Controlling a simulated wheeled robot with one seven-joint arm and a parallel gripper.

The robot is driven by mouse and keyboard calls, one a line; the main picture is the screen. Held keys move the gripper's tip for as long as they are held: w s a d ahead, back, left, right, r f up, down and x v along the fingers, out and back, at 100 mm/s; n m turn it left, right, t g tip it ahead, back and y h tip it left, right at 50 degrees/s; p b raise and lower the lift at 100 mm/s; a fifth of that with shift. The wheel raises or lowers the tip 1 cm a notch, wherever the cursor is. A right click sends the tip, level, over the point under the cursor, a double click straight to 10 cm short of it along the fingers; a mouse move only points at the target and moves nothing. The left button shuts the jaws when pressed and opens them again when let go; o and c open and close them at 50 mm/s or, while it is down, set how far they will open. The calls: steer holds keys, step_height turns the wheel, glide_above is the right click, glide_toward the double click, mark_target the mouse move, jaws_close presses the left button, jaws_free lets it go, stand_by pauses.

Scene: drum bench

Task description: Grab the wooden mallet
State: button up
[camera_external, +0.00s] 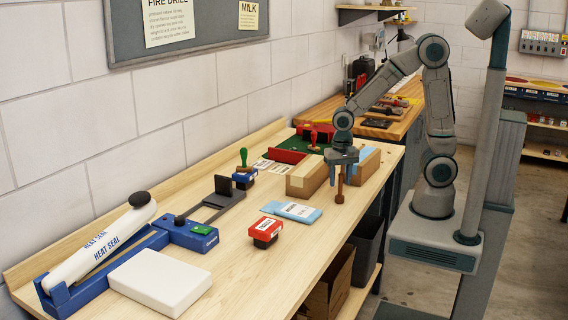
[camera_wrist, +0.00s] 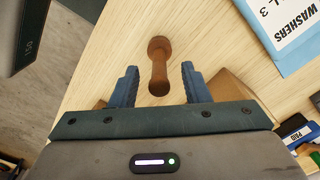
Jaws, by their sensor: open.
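The wooden mallet (camera_external: 340,188) is a small brown piece at the bench's right front edge, seeming upright in the outside view. In the wrist view the mallet (camera_wrist: 159,66) shows a rounded far end and a thicker near end. My gripper (camera_external: 341,175) is above the bench, pointing down over the mallet. In the wrist view my gripper (camera_wrist: 159,72) is open, with one blue finger on each side of the mallet and a visible gap to both. The fingers partly hide the mallet's upper part in the outside view.
Cardboard boxes (camera_external: 307,176) stand close behind my gripper. A blue washers packet (camera_external: 291,211) and a red-topped block (camera_external: 265,232) lie to the left. A heat sealer (camera_external: 102,243) and white block (camera_external: 160,281) fill the near left. A dark bin (camera_external: 367,246) is below the edge.

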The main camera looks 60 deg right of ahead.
mark_target(340, 195)
steer(key=shift+s+f, duration=0.1)
steer(key=shift+f, duration=1.55)
steer(key=c, duration=0.9)
jaws_close()
steer(key=shift+r, duration=0.2)
